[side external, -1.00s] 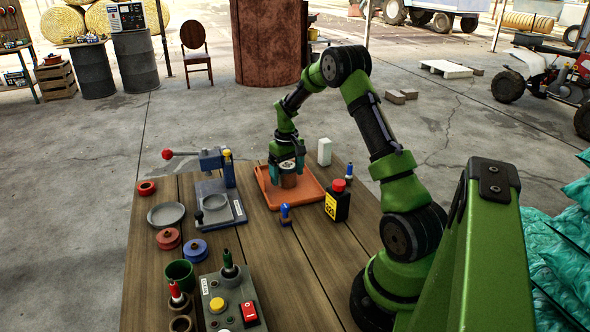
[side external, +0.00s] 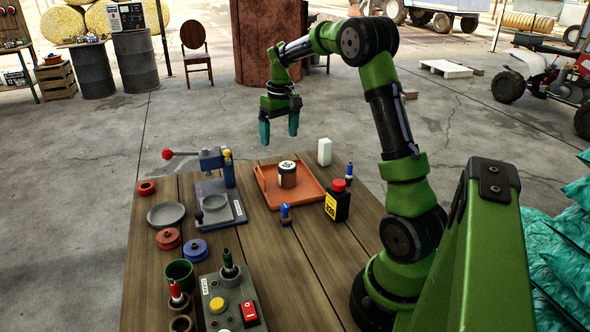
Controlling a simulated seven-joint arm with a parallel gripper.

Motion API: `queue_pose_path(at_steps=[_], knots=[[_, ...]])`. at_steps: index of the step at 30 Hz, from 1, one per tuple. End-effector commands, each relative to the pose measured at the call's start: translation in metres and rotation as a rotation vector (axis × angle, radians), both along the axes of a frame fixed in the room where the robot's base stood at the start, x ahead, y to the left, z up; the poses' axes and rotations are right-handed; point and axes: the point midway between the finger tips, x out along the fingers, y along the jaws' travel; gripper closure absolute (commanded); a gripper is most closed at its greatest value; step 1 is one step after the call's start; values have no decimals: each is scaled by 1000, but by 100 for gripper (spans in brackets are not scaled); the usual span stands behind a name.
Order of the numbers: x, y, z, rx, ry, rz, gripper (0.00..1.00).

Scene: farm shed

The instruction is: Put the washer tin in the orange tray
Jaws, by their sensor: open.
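The washer tin (side external: 287,176) is a small brown cylinder with a dark upper part and a pale marking on its top. It stands upright inside the orange tray (side external: 266,196), toward the tray's middle, at the back of the wooden table. My gripper (side external: 279,132) is open and empty, with its teal fingers pointing down. It hangs in the air above the tin and is clear of it.
A black bottle with a red cap (side external: 338,201) and a small blue item (side external: 285,215) stand near the tray. A white block (side external: 324,151) is behind it. A press with a red-knobbed lever (side external: 212,170) stands to the left.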

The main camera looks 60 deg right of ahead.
Motion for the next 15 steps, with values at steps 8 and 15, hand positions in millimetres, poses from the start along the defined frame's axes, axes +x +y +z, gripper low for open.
queue_pose_path(at_steps=[8, 15], knots=[[-31, 150, 76, -4, -248, 63, 12], [-99, 250, 90, 67, -454, 99, 12]])
